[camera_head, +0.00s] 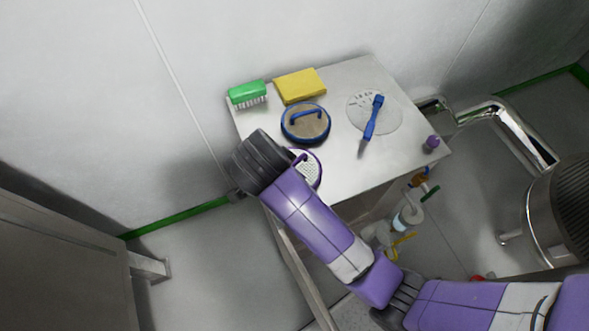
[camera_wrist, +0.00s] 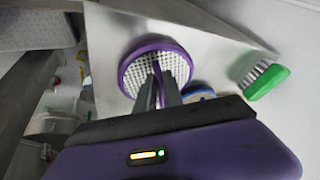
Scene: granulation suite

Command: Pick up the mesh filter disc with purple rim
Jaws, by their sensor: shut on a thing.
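The mesh filter disc with a purple rim (camera_wrist: 133,72) shows in the wrist view as a pale perforated round plate with a purple upright piece at its middle. My gripper (camera_wrist: 159,82) is over the disc, its two dark fingers shut on that purple piece. In the head view the disc (camera_head: 311,168) is partly hidden behind my wrist, at the front left of the metal table (camera_head: 345,170). I cannot tell whether the disc touches the tabletop.
A blue-rimmed disc with a handle (camera_head: 306,123) lies just behind the purple one.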

